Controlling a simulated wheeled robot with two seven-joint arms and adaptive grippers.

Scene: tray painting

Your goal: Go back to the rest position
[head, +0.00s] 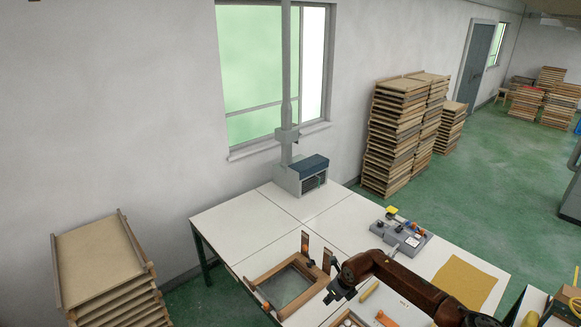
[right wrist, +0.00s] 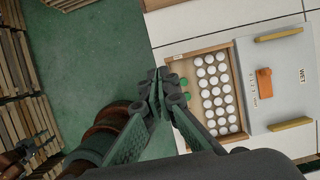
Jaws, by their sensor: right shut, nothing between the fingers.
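My right gripper (head: 333,293) hangs over the white table, beside the wooden frame fixture (head: 262,273). It is shut and empty. In the right wrist view its fingertips (right wrist: 160,76) meet near the middle of the picture, at the left edge of a wooden tray (right wrist: 197,49). The tray holds rows of white round pieces (right wrist: 211,84), with a few green ones along its left side.
A grey box with coloured parts (head: 401,236) and a yellow sheet (head: 464,283) lie on the white table (head: 240,222). A grey-blue device (head: 301,175) with a vertical post stands at its back corner. Wooden tray stacks stand left (head: 95,260) and behind (head: 393,135).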

